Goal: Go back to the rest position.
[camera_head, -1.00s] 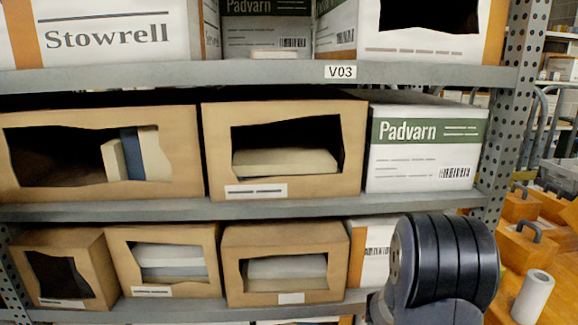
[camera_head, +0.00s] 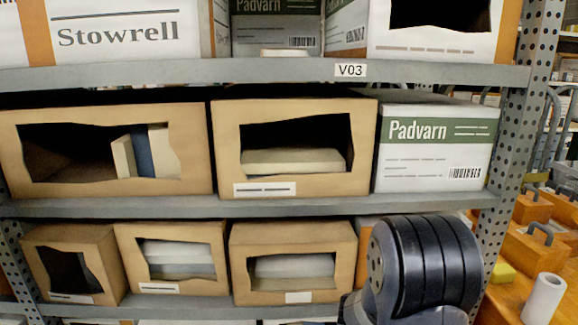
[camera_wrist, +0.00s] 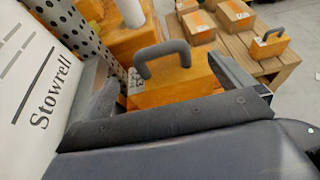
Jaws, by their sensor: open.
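My gripper (camera_wrist: 165,85) shows in the wrist view with its two fingers spread apart and nothing between them. Beyond the fingers is an orange case (camera_wrist: 175,72) with a grey handle, apart from the gripper as far as I can tell. A white box marked Stowrell (camera_wrist: 42,105) stands close on the left of the wrist view. In the head view my dark arm link covers part of the lower shelf at the right, and the gripper itself is out of that view.
A grey metal rack labelled V03 (camera_head: 350,70) holds open-fronted cardboard boxes (camera_head: 295,185) and a white and green Padvarn box (camera_head: 435,165). To the right, orange cases (camera_head: 530,250) and a white cylinder (camera_head: 543,298) stand on a surface. Bare floor (camera_wrist: 300,95) shows at the far right.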

